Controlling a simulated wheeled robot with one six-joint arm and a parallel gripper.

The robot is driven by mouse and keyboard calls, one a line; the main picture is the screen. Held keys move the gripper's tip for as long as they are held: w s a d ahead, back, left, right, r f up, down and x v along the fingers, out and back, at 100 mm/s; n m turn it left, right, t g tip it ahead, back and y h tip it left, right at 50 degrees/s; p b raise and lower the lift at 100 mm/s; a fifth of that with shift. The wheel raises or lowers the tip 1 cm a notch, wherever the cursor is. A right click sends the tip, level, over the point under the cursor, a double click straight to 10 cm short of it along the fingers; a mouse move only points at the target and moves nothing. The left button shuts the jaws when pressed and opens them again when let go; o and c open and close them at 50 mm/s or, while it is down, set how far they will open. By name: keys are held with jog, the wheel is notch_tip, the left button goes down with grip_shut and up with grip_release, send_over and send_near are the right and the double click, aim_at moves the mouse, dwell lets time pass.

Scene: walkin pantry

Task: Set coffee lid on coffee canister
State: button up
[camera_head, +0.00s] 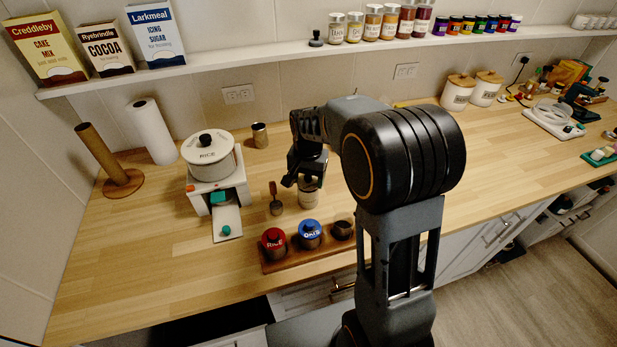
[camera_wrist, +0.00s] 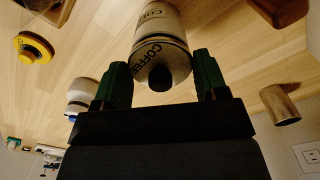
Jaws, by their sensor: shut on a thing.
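The coffee canister (camera_head: 308,196) stands upright on the wooden counter, a small pale cylinder below my gripper (camera_head: 306,168). In the wrist view the canister (camera_wrist: 160,14) lies beyond the coffee lid. The coffee lid (camera_wrist: 165,60) is cream with dark COFFEE lettering and a dark knob. My gripper (camera_wrist: 160,82) has its green fingers on either side of the lid and is shut on it. The lid looks in line with the canister and close over it. I cannot tell whether the two touch.
A wooden tray (camera_head: 266,262) in front holds a red-lidded tin (camera_head: 274,243), a blue-lidded tin (camera_head: 310,234) and a dark small container (camera_head: 342,230). A scoop (camera_head: 275,200) is just left of the canister.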

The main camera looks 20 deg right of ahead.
jog(key=shift+f, duration=0.45)
jog(key=o, duration=1)
jog(key=shift+o, duration=0.3)
jog(key=shift+r, duration=0.15)
jog(key=shift+r+p, duration=2.5)
jog(key=shift+r, duration=0.95)
